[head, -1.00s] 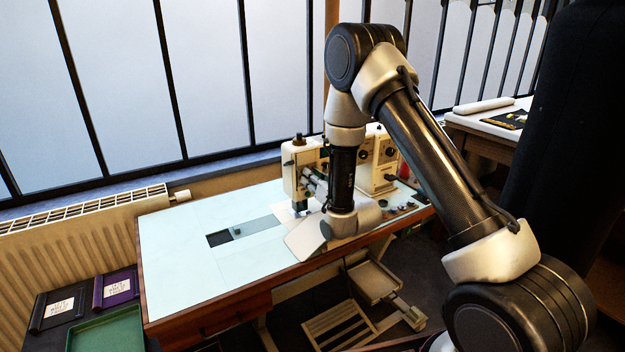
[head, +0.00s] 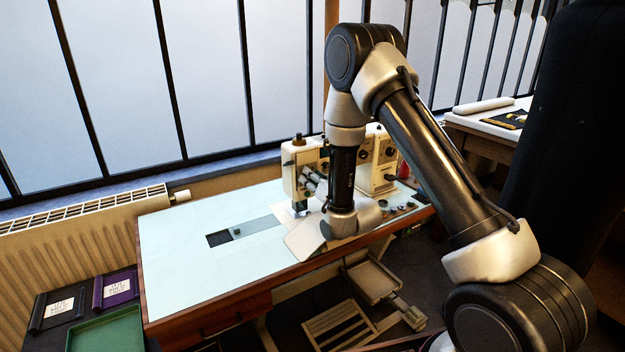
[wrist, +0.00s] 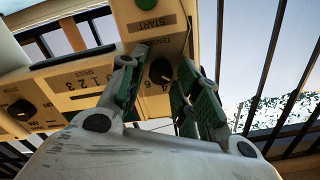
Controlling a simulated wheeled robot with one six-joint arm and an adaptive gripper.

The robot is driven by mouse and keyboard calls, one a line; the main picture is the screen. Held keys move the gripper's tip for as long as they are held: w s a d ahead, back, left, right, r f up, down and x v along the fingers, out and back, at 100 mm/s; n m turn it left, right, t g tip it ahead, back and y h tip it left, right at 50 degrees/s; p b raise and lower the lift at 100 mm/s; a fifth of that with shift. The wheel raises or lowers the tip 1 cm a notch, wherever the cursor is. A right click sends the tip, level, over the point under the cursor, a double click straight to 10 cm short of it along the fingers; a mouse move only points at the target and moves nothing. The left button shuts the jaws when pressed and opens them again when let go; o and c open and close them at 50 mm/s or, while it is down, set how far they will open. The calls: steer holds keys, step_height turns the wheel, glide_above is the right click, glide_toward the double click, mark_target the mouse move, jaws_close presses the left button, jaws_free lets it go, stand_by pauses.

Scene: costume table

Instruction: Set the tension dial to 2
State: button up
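In the wrist view, the tension dial (wrist: 160,69) is a round black knob on the cream face of the sewing machine (head: 290,178). Part of a label shows above it, and the figures 4 and 6 show below. A small light mark is on the knob, but I cannot tell exactly which figure it points to. My gripper (wrist: 163,60) is open, with one green-padded finger on each side of the dial. A gap shows between the left finger and the knob; I cannot tell whether the right finger touches. In the head view my arm hides the dial.
A green START button (wrist: 146,4) is above the dial. A speed slot (wrist: 90,77) and another black knob (wrist: 20,110) lie to the left. The pale table top (head: 190,260) is largely clear on its left side. A green tray (head: 108,330) stands at lower left.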

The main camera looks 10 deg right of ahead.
steer(key=shift+o, duration=0.2)
steer(key=v, duration=0.7)
steer(key=shift+s, duration=0.2)
steer(key=shift+d, duration=0.1)
steer(key=s+d+r+n+g+h, duration=0.1)
steer(key=s+d+r+g+h, duration=0.15)
steer(key=d+r, duration=0.3)
steer(key=s+d+r+g+h, duration=0.2)
steer(key=d+r+g, duration=0.15)
steer(key=r, duration=0.35)
steer(key=s+d+r+g, duration=0.2)
steer(key=s, duration=0.8)
steer(key=s+d+r+g+h, duration=0.1)
steer(key=s+d+r+g, duration=0.1)
steer(key=s, duration=0.8)
steer(key=s+d+r+g, duration=0.2)
steer(key=s+d+r, duration=0.1)
steer(key=s, duration=0.7)
steer(key=shift+s+d+n+g+h, duration=0.25)
steer(key=shift+s+n+g+h, duration=0.05)
steer(key=shift+s+g+h, duration=0.1)
